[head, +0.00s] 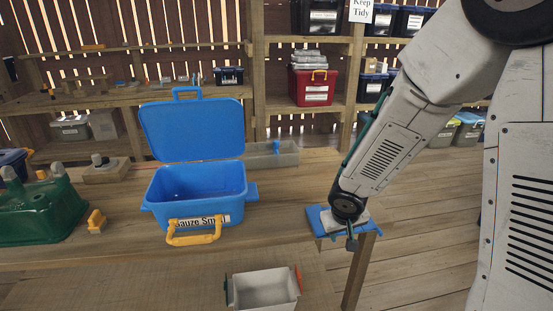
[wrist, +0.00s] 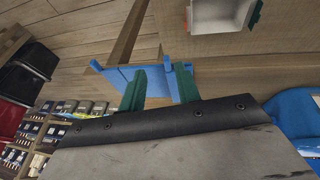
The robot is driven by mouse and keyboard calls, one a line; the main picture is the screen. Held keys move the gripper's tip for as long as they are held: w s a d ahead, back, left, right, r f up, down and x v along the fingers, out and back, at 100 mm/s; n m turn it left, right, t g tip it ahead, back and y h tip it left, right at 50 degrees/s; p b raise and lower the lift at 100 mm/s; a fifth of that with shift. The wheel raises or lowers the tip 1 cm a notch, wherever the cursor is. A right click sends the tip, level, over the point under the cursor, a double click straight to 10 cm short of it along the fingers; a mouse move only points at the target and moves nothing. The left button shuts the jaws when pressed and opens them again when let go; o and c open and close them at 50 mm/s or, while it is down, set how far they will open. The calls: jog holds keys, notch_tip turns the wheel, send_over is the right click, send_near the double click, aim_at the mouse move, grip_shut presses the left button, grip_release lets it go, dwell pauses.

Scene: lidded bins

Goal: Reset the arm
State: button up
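My gripper (head: 352,237) is at the right end of the wooden table, low over a flat blue piece (head: 318,220). The arm reaches down to it from the upper right. In the wrist view, the two green fingers of my gripper (wrist: 161,72) stand apart. The blue piece (wrist: 112,76) shows beyond and between them, with a raised blue part close to the right finger. Whether the fingers touch it I cannot tell. No object is seen clamped between them.
A blue bin (head: 198,195) with its lid (head: 192,130) raised stands mid-table. A green bin (head: 40,212) is at the left, and a grey tray (head: 272,155) lies behind. A pale container (head: 264,290) sits in front, lower down. Shelves line the back; open floor lies right.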

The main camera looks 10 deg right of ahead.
jog(key=s+d+r+g+h, duration=0.2)
jog(key=s+d+r+g, duration=0.2)
jog(key=s+r, duration=0.5)
jog(key=s+a+r+y, duration=0.2)
jog(key=s+r, duration=0.4)
jog(key=s, duration=0.2)
jog(key=s+a+r+t+y, duration=0.1)
jog(key=s+a+r+y, duration=0.1)
jog(key=s+r, duration=0.5)
jog(key=shift+s+a, duration=0.45)
jog(key=shift+s, duration=0.8)
